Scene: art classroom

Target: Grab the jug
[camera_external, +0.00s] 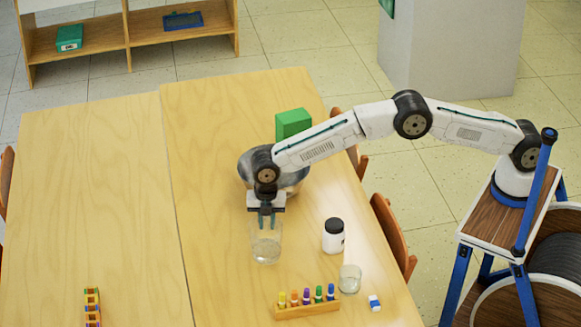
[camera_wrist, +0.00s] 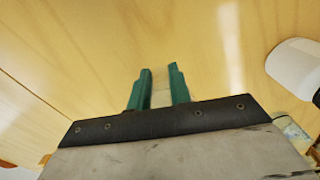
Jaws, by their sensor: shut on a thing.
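The jug (camera_external: 265,247) is a clear glass vessel, upright, over the light wooden table in the external view. My gripper (camera_external: 267,221) points down at its upper edge, with its teal fingers shut on the jug's rim or wall. In the wrist view, my gripper's two teal fingers (camera_wrist: 160,88) stand a little apart with a pale, see-through strip of the jug (camera_wrist: 160,95) between them. Most of the jug is hidden or too faint there. I cannot tell whether its bottom touches the table.
A metal bowl (camera_external: 290,183) and a green box (camera_external: 293,123) stand behind. A white jar with black lid (camera_external: 333,237), a small glass (camera_external: 350,280), a marker rack (camera_external: 307,311) and a small blue-and-white item (camera_external: 374,303) lie to the right. The table's left half (camera_external: 90,200) is mostly clear.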

